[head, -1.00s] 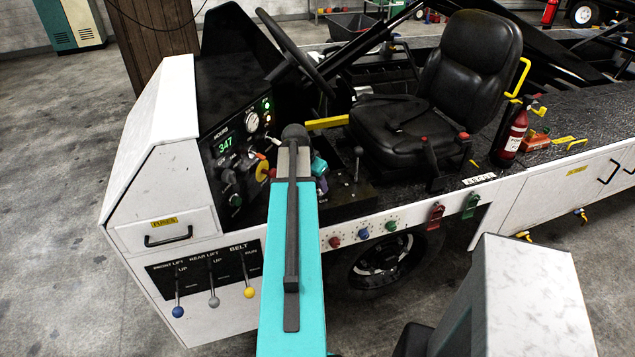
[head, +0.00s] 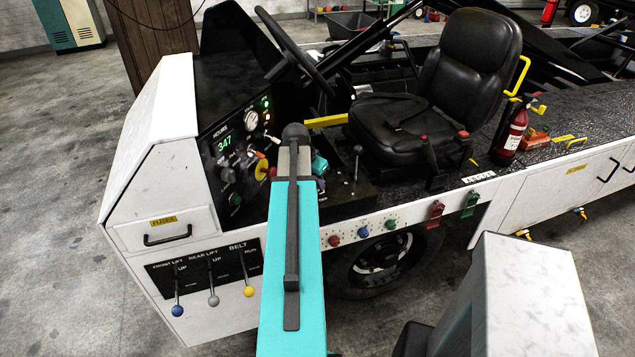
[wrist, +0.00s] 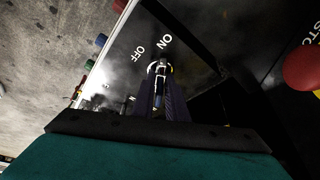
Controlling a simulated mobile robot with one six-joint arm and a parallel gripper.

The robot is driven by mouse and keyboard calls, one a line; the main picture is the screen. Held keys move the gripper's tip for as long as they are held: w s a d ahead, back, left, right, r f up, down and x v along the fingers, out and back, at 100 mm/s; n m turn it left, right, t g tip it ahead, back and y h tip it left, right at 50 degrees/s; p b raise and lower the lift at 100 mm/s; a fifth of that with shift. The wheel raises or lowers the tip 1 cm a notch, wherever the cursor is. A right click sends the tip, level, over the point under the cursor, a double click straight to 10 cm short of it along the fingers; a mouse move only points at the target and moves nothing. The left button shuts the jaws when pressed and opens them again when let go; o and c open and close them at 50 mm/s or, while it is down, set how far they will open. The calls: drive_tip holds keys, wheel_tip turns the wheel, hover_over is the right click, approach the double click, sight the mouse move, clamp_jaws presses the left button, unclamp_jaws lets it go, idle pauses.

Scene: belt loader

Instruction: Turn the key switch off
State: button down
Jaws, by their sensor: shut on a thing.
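A red knob (wrist: 303,68) stands to the right in the wrist view. In the head view the seat (head: 440,90), a thin lever (head: 357,163) and the steering wheel (head: 293,50) surround the arm. Coloured buttons (head: 363,233) line the side below.

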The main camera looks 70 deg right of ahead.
drive_tip(key=shift+n, duration=0.5)
drive_tip(key=shift+s+n+t+b, duration=0.1)
drive_tip(key=shift+n+t+b, duration=0.95)
drive_tip(key=shift+n, duration=1.35)
drive_tip(key=shift+s+d+n+t+y+b, duration=0.15)
drive_tip(key=shift+n+t+b, duration=0.3)
drive_tip(key=shift+n, duration=0.8)
drive_tip(key=shift+a+n+t+y+b, duration=0.15)
drive_tip(key=shift+n+t, duration=0.45)
drive_tip(key=shift+n, duration=1.15)
drive_tip(key=c, duration=1.7)
unclamp_jaws()
drive_tip(key=shift+c, duration=0.2)
drive_tip(key=shift+s+r, duration=0.1)
drive_tip(key=shift+r, duration=0.05)
drive_tip(key=b+v, duration=0.3)
drive_tip(key=v, duration=1)
drive_tip(key=shift+r, duration=0.3)
